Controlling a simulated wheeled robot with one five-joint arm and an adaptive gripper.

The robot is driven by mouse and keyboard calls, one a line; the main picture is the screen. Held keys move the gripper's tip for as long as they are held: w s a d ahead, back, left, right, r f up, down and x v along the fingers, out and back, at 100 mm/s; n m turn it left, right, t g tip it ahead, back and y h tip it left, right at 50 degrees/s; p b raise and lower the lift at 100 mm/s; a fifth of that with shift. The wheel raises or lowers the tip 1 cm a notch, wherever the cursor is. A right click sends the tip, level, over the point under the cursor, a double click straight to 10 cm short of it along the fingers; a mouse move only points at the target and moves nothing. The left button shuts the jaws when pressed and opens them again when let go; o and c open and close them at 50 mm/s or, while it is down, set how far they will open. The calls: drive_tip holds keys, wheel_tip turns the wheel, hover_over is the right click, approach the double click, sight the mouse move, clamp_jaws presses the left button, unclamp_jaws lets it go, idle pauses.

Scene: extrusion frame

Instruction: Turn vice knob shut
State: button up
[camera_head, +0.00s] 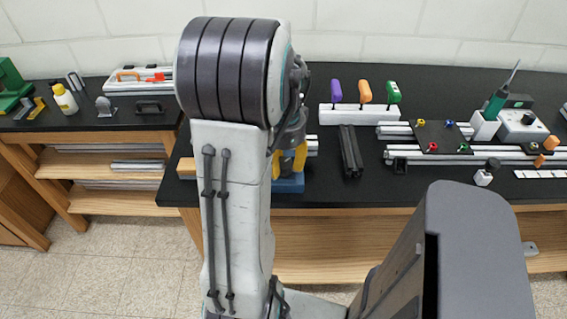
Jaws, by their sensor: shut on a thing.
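A blue vice (289,185) sits at the front edge of the black bench, mostly hidden behind my arm. Its knob is not clearly visible. My gripper (291,158) is pointed down at the vice, and only part of it shows past the right side of my arm. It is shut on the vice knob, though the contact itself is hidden.
Dark extrusion bars (350,152) lie right of the vice. Behind them is a white rack (350,115) with purple, orange and green handles. A dark plate (443,137) with coloured knobs sits further right. A yellow bottle (65,100) stands on the left bench.

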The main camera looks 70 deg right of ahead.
sight(284, 163)
drive_tip(key=m, duration=0.6)
drive_tip(key=shift+f+m, duration=0.1)
drive_tip(key=shift+m, duration=0.2)
drive_tip(key=m, duration=0.6)
drive_tip(key=shift+a, duration=0.1)
idle(0.3)
drive_tip(key=o, duration=1.2)
drive_tip(key=shift+s, duration=0.1)
drive_tip(key=shift+c, duration=0.2)
drive_tip(key=shift+r, duration=0.2)
wheel_tip(284, 163, up, 12)
drive_tip(key=shift+f, duration=0.1)
drive_tip(key=shift+o, duration=0.3)
